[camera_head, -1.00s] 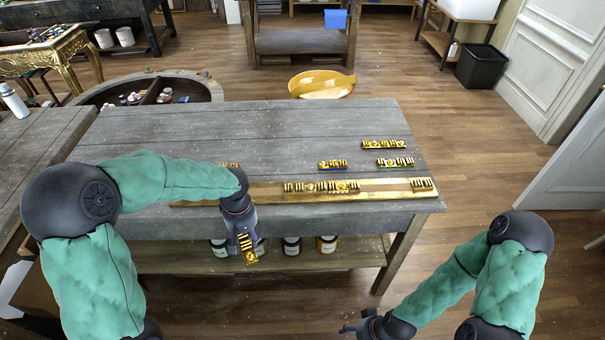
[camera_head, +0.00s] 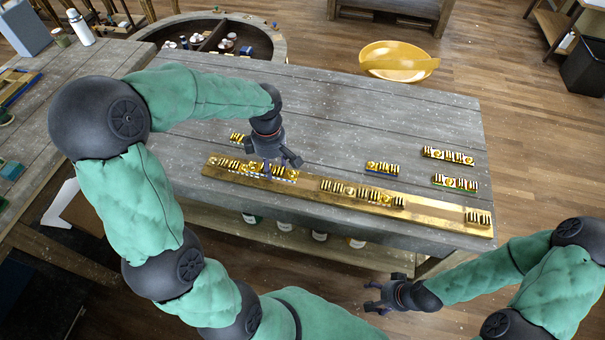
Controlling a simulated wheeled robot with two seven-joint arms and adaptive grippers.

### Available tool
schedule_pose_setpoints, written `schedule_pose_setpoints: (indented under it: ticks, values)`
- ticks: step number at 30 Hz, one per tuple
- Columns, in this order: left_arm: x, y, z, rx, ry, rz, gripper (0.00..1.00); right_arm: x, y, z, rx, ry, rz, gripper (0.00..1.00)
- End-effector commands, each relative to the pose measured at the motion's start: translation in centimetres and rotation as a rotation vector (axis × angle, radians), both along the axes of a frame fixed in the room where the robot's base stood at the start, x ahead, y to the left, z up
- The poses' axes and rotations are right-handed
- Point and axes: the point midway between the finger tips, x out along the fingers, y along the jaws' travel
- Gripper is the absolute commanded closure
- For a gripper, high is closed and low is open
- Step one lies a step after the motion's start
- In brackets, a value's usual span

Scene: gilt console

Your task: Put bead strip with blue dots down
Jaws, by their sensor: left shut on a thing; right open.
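My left gripper (camera_head: 272,160) is over the left part of a long gilt rail (camera_head: 435,207) on the grey table. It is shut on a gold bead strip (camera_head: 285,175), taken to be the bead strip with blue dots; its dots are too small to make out. The strip is at the rail, in line with the gold pieces there; the fingers partly hide it, and I cannot tell whether it fully rests on the rail. My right gripper (camera_head: 378,298) is open and empty, in front of the table and below its top.
More gold pieces sit on the rail at its middle (camera_head: 360,192) and right end (camera_head: 478,217). Loose strips lie behind it: one small piece (camera_head: 237,138), one blue-edged (camera_head: 382,168), and two at right (camera_head: 448,156) (camera_head: 455,183). The table's back middle is clear.

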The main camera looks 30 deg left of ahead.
Motion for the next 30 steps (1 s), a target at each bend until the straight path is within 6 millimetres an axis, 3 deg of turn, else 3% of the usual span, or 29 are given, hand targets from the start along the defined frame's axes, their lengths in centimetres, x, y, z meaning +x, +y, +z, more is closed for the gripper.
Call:
schedule_pose_setpoints:
  ticks: [3,12,20,26,30]
  values:
    - [2.2,-1.5,-1.3,0.000,0.001,-0.006,0.88,0.0,0.0,-0.3,0.000,-0.001,0.000,0.29]
    - [5.1,-3.4,-5.7,0.000,0.001,-0.003,0.88,0.0,0.0,-1.1,0.000,-0.001,0.000,0.29]
    - [5.9,-4.0,-6.9,0.000,0.000,-0.003,0.88,0.1,0.0,-1.2,0.000,-0.001,0.000,0.29]
    - [5.9,-4.0,-9.6,0.000,0.002,-0.001,0.88,0.1,0.0,-1.7,0.000,-0.001,0.000,0.29]
    - [6.0,-4.0,-10.0,0.000,-0.001,-0.002,0.88,0.1,0.0,-1.7,0.000,-0.001,0.000,0.29]
